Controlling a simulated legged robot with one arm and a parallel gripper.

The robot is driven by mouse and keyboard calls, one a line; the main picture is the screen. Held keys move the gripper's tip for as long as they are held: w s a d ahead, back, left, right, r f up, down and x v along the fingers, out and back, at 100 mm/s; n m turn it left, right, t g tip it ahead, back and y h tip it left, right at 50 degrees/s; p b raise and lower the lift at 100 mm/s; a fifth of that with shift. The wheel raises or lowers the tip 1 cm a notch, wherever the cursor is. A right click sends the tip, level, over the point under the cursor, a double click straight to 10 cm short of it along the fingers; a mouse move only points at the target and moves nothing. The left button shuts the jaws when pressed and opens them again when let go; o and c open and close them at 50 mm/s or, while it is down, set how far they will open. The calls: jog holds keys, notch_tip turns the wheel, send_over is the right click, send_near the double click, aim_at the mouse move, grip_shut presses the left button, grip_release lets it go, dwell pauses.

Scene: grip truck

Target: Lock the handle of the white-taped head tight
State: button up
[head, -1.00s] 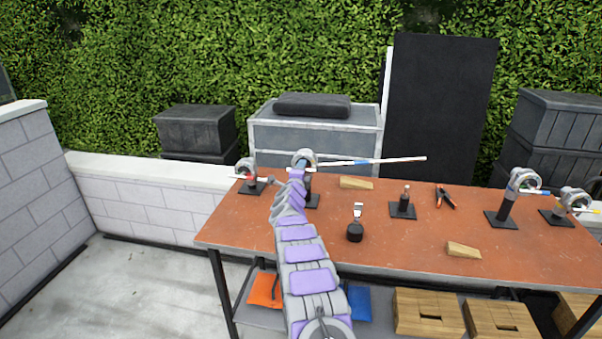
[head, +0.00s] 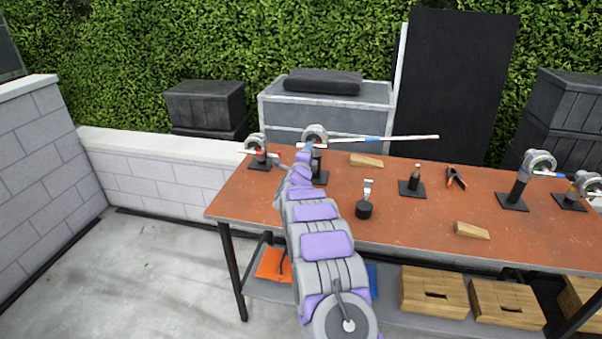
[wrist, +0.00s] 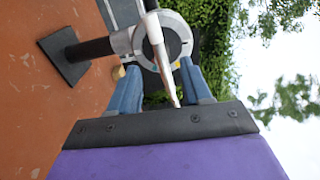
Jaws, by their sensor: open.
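A round grey grip head (head: 315,132) tops a black post near the back left of the orange-brown table, with a long pale rod running right from it. My gripper is at this head, its fingers mostly hidden behind my own arm in the head view. In the wrist view my open gripper (wrist: 160,78) has its two blue fingers on either side of the head (wrist: 165,42). A pale handle (wrist: 163,60) crosses the head's face and its tip reaches between the fingers. I cannot tell whether they touch it, nor clearly make out white tape.
A red-marked head (head: 257,148) stands close by on the left. Two more heads (head: 538,162) (head: 587,184) stand at the right. A wooden wedge (head: 366,160), a black-based tool (head: 364,207), a small post (head: 412,183) and a clamp (head: 456,178) lie between.

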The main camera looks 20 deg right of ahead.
jog(key=p+v, duration=0.1)
jog(key=v, duration=1)
jog(key=shift+s+a+p, duration=0.25)
jog(key=shift+s+p, duration=0.05)
jog(key=shift+p, duration=0.1)
jog(key=s+a+r+n+g+y, duration=0.2)
jog(key=s+a+r+n+y, duration=0.15)
jog(key=a+n+y, duration=0.55)
jog(key=s+a+n+g+y, duration=0.25)
jog(key=s+a+n, duration=0.25)
jog(key=s+a, duration=0.65)
jog(key=s+d+n+g, duration=0.1)
jog(key=s+n+g, duration=0.4)
jog(key=s, duration=1.8)
jog(key=s+d+n+g+h, duration=0.1)
jog(key=s+n+g, duration=0.5)
jog(key=s, duration=1.6)
jog(key=shift+s+d+g, duration=0.35)
jog(key=shift+d+g, duration=0.25)
jog(key=shift+g, duration=0.05)
jog(key=shift+h, duration=0.25)
